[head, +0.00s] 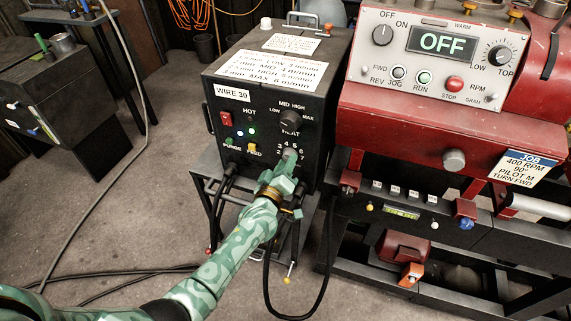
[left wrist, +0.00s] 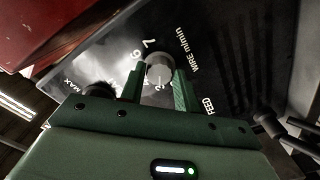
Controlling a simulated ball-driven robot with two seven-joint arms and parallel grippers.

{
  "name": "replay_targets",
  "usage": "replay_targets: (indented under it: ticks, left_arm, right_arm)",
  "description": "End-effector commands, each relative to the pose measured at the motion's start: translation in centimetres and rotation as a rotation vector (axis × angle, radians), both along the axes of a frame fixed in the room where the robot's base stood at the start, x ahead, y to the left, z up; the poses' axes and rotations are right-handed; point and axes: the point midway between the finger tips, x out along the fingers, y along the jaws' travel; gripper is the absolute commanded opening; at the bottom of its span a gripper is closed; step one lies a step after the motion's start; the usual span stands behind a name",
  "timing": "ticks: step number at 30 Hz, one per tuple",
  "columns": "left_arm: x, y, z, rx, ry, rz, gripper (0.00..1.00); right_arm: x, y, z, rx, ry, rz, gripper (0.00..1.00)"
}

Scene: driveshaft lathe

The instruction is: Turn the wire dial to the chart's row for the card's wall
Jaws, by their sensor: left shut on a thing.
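The grey wire dial (head: 289,155) is on the lower front of the black welder (head: 330,110), under the heat knob (head: 290,120). My left gripper (head: 285,170) is shut on the dial; in the left wrist view the dial (left wrist: 159,72) sits between the two green fingers. Numbers ring the dial, with 6 and 7 legible in the wrist view; its exact setting is unclear. My right gripper is out of view.
A label (head: 232,92) reads WIRE 30. A red switch (head: 226,118) and a yellow feed button (head: 252,147) are left of the dials. The red lathe (head: 440,120) with an OFF display stands close at right. Cables hang below the welder.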

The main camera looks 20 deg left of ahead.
Motion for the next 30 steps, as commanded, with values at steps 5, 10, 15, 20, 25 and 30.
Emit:
replay_targets:
  ticks: [5, 10, 15, 20, 25, 30]
  left_arm:
    - [-0.1, 0.0, -0.2, -0.012, 0.003, 0.0, 0.09]
    - [-0.1, 0.0, -0.2, -0.012, 0.004, -0.001, 0.09]
    - [-0.1, 0.0, -0.2, -0.011, 0.005, 0.0, 0.46]
    - [0.0, 0.0, -0.1, -0.011, 0.003, 0.0, 0.54]
    - [-0.1, 0.0, 0.0, -0.011, 0.002, 0.0, 0.54]
    - [-2.1, 0.0, 0.2, -0.01, 0.002, -0.001, 0.54]
  right_arm:
    - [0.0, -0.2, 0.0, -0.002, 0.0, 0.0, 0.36]
    - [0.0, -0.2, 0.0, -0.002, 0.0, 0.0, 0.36]
    - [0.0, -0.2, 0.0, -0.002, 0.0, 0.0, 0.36]
    - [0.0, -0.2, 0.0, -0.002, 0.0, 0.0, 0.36]
    - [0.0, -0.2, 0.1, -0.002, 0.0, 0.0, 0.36]
    - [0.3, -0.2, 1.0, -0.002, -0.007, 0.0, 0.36]
